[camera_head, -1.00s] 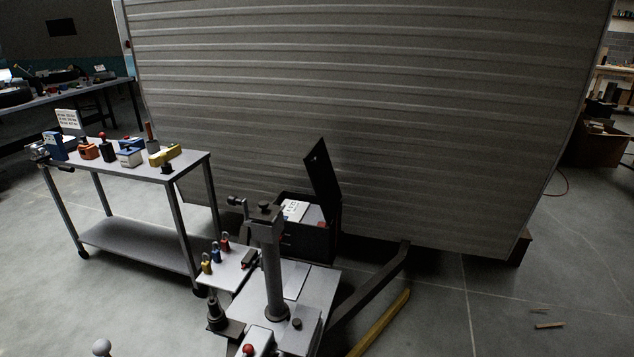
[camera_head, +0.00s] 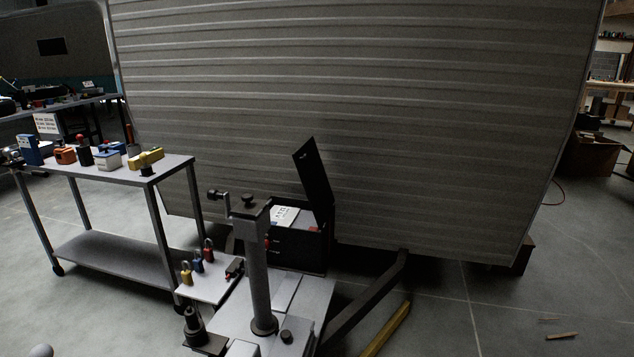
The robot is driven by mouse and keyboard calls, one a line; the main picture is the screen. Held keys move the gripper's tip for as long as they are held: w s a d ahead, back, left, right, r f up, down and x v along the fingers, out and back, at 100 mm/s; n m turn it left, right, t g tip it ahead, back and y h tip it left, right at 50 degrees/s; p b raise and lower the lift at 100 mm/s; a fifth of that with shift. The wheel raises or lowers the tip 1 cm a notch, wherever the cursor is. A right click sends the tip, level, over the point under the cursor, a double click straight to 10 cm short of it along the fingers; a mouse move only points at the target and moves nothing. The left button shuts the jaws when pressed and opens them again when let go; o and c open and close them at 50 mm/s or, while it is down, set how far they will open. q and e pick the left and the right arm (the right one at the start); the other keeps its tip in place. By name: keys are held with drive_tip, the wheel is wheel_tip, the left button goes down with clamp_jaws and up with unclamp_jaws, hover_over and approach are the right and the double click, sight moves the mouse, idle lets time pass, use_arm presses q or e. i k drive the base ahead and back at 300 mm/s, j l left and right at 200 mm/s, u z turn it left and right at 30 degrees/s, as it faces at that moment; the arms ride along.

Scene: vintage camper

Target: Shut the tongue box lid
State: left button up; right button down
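The tongue box (camera_head: 297,248) is a black box on the trailer's tongue, in front of the ribbed camper wall. Its black lid (camera_head: 314,182) stands open, tilted up at the box's right side. A white paper or booklet (camera_head: 284,216) and something red show inside. The jack post in front hides part of the box's left side. Neither of my grippers is in the head view.
The jack post (camera_head: 258,275) rises in front of the box. A small plate with several coloured padlocks (camera_head: 208,288) is left of it. A grey cart (camera_head: 115,170) with locks stands left. A yellow bar (camera_head: 388,330) lies right of the tongue; the right floor is mostly clear.

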sight(310, 169)
drive_tip(key=i+l, duration=0.2)
drive_tip(key=l, duration=0.15)
drive_tip(key=i+l+u, duration=0.15)
drive_tip(key=i+l, duration=0.25)
drive_tip(key=l, duration=0.25)
drive_tip(key=i+l+u, duration=0.1)
drive_tip(key=l, duration=0.25)
drive_tip(key=i+l+u, duration=0.1)
drive_tip(key=i+l, duration=0.35)
drive_tip(key=l, duration=0.35)
drive_tip(key=i+l+u, duration=0.1)
drive_tip(key=l, duration=0.25)
drive_tip(key=i, duration=0.1)
